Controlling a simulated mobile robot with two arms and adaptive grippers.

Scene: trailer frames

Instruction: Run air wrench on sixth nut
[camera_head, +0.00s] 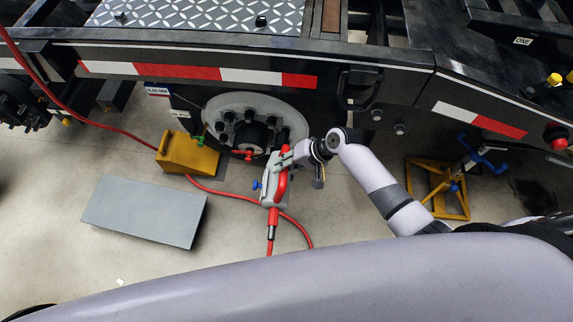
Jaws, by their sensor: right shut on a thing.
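My right gripper (286,160) is shut on the air wrench (269,190), a grey and red tool with a red hose at its lower end. The wrench is held upright in front of the wheel hub (254,122), close to its lower right side. The hub is a light grey disc with several dark nuts around a dark centre. A red part (243,154) and a green part (199,138) show at the hub's lower edge and left side. Whether the wrench touches a nut is hard to tell. My left gripper is not in view.
A yellow wheel chock (187,153) stands left of the hub. A grey plate (145,211) lies on the floor. A red hose (225,193) runs across the floor. A yellow stand (437,187) is at right. The trailer frame (380,75) overhangs the hub.

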